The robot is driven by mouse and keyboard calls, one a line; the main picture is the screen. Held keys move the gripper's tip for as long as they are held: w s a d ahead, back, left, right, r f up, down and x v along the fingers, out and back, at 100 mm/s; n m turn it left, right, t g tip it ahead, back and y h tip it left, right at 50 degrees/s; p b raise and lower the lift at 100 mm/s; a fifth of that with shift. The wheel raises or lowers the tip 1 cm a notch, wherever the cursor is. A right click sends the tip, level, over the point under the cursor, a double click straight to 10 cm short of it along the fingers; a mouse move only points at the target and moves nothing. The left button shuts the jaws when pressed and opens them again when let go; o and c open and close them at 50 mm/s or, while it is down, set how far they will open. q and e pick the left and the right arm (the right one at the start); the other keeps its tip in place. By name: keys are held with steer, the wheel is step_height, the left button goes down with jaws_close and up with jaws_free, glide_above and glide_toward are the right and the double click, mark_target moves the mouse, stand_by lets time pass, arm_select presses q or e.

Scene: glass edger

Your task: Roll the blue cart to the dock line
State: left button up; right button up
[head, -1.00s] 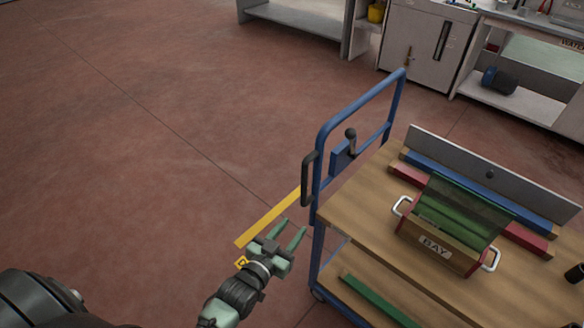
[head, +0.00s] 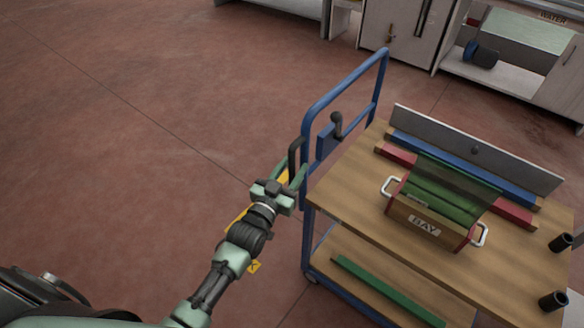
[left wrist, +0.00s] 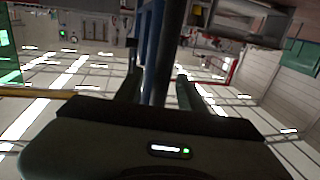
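The blue cart (head: 307,228) stands at the right in the head view, with a wooden top and a blue push frame at its left end. A black grip handle (head: 292,152) sits on that frame. My left gripper (head: 294,178) is at this handle, fingers pointing toward the frame. In the left wrist view the dark handle bar (left wrist: 170,45) runs between my two spread fingers, with a gap visible on its left. A yellow floor line (head: 237,217) lies beneath my arm, mostly hidden by it. My right gripper is not in view.
The cart carries a green-and-wood box (head: 424,224) marked BAY, bars, a grey panel (head: 470,148) and black cups (head: 553,301). A black-knobbed lever (head: 337,124) is on the frame. Cabinets (head: 400,30) stand behind. The red floor at left is clear.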

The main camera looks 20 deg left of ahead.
arm_select(q)
jaws_close()
stand_by(1.4)
